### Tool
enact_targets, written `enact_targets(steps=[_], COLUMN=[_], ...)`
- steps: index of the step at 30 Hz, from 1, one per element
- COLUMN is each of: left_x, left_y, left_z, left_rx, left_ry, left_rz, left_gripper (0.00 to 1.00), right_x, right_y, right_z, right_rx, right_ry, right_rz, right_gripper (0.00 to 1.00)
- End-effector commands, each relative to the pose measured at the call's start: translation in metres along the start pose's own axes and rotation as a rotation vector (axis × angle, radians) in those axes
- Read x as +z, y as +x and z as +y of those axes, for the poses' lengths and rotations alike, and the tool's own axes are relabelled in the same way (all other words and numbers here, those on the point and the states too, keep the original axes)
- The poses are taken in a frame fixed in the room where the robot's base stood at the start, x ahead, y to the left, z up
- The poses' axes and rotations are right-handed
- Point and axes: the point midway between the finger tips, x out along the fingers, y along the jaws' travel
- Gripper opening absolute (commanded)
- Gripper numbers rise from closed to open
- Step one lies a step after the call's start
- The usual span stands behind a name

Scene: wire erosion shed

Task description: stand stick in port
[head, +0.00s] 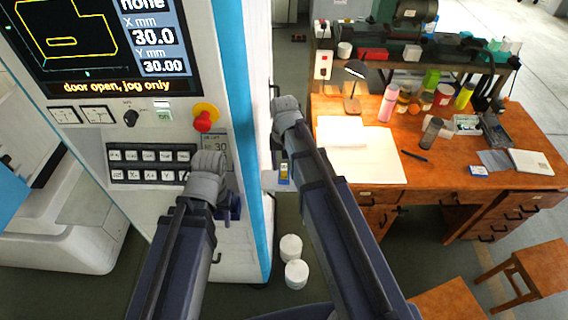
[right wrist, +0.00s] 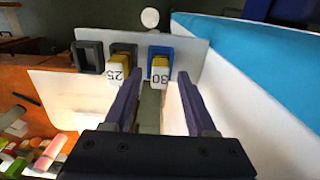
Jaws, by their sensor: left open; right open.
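In the right wrist view a pale bracket (right wrist: 190,43) carries three square sockets in a row. A yellow stick marked 30 (right wrist: 160,70) stands in the blue socket (right wrist: 160,50). A yellow stick marked 25 (right wrist: 119,72) is at the dark grey middle socket (right wrist: 124,49). The black left socket (right wrist: 90,56) looks empty. My right gripper (right wrist: 157,86) is open, its fingers either side of the line to the 30 stick; I cannot tell whether they touch it. In the head view my left gripper (head: 234,208) is open by the machine front, partly hidden by its own arm.
The machine cabinet (head: 245,245) carries a screen (head: 100,35), a key panel (head: 150,165) and a red stop button (head: 204,122). A wooden desk (head: 440,180) with lamp, bottles and papers stands right. Two white tubs (head: 296,273) are on the floor. A stool (head: 525,275) stands lower right.

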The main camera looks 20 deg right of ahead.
Motion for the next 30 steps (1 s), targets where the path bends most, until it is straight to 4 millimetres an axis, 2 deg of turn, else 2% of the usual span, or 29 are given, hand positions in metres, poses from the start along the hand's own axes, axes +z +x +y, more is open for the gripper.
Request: enact_targets(steps=[5, 11, 30], left_x=[0.001, 0.002, 0.008], left_y=[-0.009, -0.030, -0.124], left_z=[-0.001, -0.003, -0.011], left_rx=[0.000, 0.000, 0.003], left_ry=[0.001, 0.002, -0.023], left_rz=[0.000, -0.001, -0.005], left_gripper=[0.50, 0.50, 0.50], right_x=[0.000, 0.000, 0.000], right_y=[-0.009, -0.030, -0.124], right_z=[0.000, 0.000, 0.000], right_rx=[0.000, 0.000, 0.000], right_ry=[0.000, 0.000, 0.000], right_rz=[0.000, 0.000, 0.000], right_gripper=[0.57, 0.57, 0.57])
